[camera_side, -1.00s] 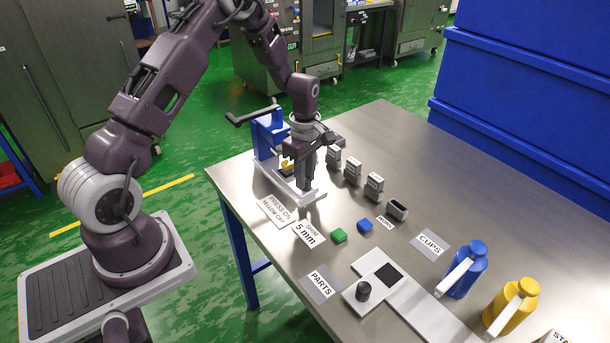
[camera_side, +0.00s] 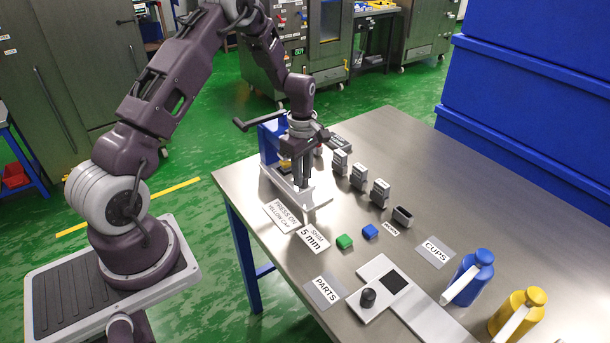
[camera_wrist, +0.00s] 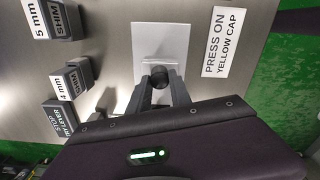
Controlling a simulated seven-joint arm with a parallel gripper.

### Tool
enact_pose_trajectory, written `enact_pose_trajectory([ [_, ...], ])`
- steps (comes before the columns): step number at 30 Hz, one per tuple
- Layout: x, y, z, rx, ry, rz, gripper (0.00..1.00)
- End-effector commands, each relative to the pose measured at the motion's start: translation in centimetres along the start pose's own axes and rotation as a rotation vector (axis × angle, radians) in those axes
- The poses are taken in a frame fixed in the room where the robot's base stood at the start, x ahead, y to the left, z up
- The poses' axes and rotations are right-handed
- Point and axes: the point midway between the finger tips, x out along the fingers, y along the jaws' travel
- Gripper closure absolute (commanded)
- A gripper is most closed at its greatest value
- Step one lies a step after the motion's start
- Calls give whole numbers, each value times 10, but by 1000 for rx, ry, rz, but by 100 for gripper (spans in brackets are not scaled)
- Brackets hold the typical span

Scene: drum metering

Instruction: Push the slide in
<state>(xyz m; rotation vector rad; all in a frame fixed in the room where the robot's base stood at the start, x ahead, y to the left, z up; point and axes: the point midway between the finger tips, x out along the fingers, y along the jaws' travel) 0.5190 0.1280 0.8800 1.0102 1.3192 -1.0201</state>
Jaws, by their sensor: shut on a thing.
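The press fixture (camera_side: 270,138) stands at the table's far left corner with a blue frame and a black lever. Its pale base plate (camera_side: 318,203) sticks out toward the front; the wrist view also shows the plate (camera_wrist: 160,40). A dark round knob (camera_wrist: 160,73) sits over the plate; I take it to be the slide's knob. My gripper (camera_side: 302,184) points down and is shut on the knob, with a finger on each side in the wrist view (camera_wrist: 160,84). A yellow part (camera_side: 285,165) shows under the press. The slide's body is mostly hidden behind my gripper.
Grey shim blocks (camera_side: 359,177) stand in a row right of the fixture. Blue and yellow bottles (camera_side: 468,278) stand at front right. The table's middle right is clear.

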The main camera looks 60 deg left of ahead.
Motion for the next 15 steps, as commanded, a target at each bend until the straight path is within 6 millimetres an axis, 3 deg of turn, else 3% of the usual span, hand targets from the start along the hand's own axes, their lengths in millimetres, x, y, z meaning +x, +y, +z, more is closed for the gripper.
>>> enact_pose_trajectory([
  [2,-1,2,-6,-4,9,8,100],
  [3,-1,2,-6,-4,10,9,70],
  [6,-1,2,-6,-4,9,8,54],
  [15,-3,1,-4,-3,7,6,54],
])
